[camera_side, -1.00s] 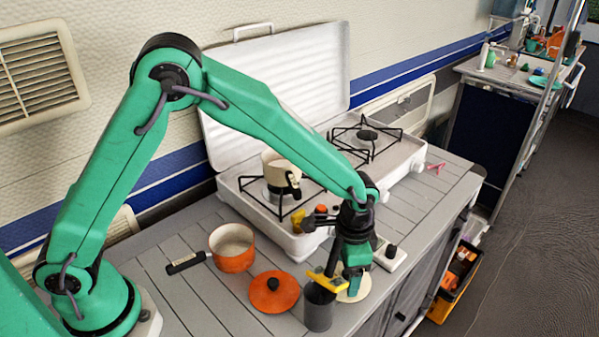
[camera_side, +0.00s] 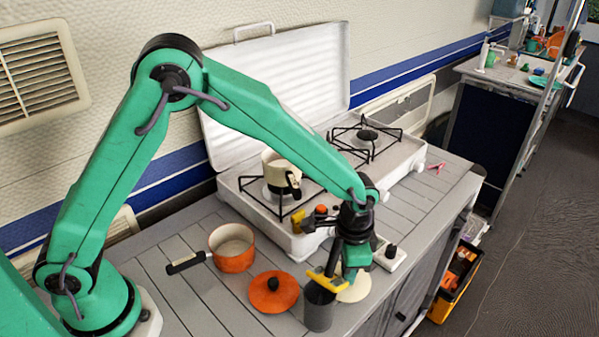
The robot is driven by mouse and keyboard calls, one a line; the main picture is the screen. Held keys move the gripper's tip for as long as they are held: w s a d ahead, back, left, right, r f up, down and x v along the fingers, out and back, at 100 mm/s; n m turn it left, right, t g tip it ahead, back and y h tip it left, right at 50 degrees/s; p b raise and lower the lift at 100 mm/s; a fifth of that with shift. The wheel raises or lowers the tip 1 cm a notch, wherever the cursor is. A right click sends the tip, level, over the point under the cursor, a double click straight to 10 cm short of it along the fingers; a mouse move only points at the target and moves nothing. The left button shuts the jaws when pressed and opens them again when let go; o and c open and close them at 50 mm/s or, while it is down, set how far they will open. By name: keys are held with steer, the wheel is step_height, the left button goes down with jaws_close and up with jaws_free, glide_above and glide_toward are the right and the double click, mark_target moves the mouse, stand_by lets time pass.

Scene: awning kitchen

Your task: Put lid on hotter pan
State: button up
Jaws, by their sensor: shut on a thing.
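An orange pan (camera_side: 232,249) with a dark handle stands on the counter, left of the stove. A cream pan (camera_side: 272,173) sits on the near burner. An orange lid (camera_side: 273,292) with a dark knob lies on the counter in front of the orange pan. A pale round disc (camera_side: 357,289), seemingly the cream lid, lies partly hidden behind my gripper. My gripper (camera_side: 338,272) points down at the front of the counter, shut on a small yellow item (camera_side: 319,281), at or just above the mouth of a dark grey cup (camera_side: 318,310). Contact with the cup is unclear.
The white stove (camera_side: 300,243) stands along the wall with its lid raised. Its far burner (camera_side: 368,136) is empty. A pale block with a black knob (camera_side: 391,251) is right of my gripper. The slatted counter (camera_side: 187,300) is bare at the front left.

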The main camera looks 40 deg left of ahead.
steer(key=shift+r, duration=0.15)
steer(key=shift+r, duration=2.35)
